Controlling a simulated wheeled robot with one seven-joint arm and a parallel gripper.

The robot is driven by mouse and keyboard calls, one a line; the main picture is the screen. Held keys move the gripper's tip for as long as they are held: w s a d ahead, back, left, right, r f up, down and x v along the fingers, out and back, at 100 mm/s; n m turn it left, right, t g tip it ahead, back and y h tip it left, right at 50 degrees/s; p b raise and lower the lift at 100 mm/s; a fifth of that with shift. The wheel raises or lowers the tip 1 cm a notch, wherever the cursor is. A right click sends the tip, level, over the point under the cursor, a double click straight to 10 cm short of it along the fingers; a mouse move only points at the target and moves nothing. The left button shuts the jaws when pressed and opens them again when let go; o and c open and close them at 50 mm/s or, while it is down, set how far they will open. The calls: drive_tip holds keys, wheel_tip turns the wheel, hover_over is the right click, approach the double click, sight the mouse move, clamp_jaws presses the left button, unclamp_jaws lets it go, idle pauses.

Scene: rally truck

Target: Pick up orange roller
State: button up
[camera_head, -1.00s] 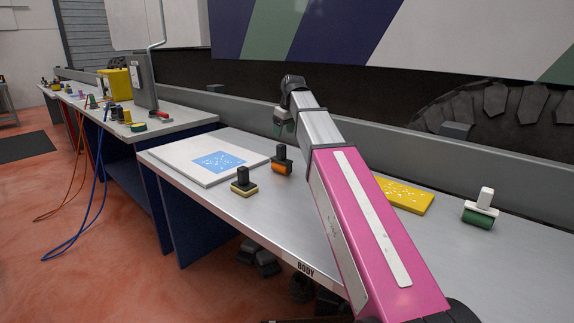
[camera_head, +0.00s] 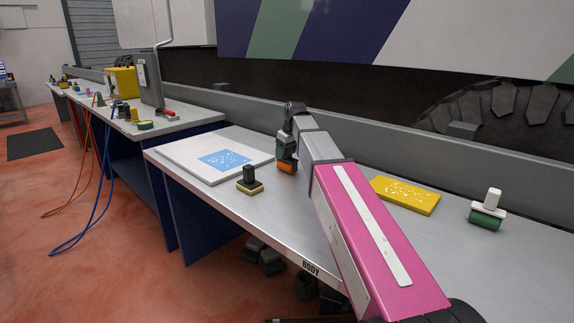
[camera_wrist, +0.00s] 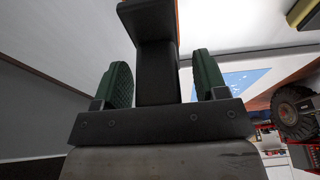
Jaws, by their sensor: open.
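The orange roller (camera_head: 286,168) stands on the metal bench near the white board, with its black handle upward. My gripper (camera_head: 287,147) is directly over it, reaching down at the handle, and hides most of the handle in the head view. In the wrist view the black handle (camera_wrist: 157,70) stands between the two green fingers of my gripper (camera_wrist: 163,82). The fingers are open, with a visible gap on each side of the handle. Only a thin bit of orange shows at the top of that view.
A black-handled yellow block (camera_head: 249,182) stands to the left of the roller. A white board with a blue patch (camera_head: 224,160) lies behind it. A yellow sponge-like plate (camera_head: 406,194) and a green roller (camera_head: 487,213) are to the right. A raised ledge runs along the bench's back.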

clamp_jaws()
drive_tip(key=shift+r, duration=0.1)
drive_tip(key=shift+r, duration=0.5)
drive_tip(key=r, duration=0.2)
drive_tip(key=a+r, duration=0.1)
drive_tip(key=shift+s+r, duration=0.25)
drive_tip(key=shift+r, duration=0.05)
drive_tip(key=s+a+r, duration=0.5)
drive_tip(key=a+r, duration=0.1)
drive_tip(key=a, duration=0.3)
drive_tip(key=shift+a+r, duration=0.15)
drive_tip(key=shift+s, duration=0.1)
drive_tip(key=c, duration=0.7)
unclamp_jaws()
drive_tip(key=c, duration=0.4)
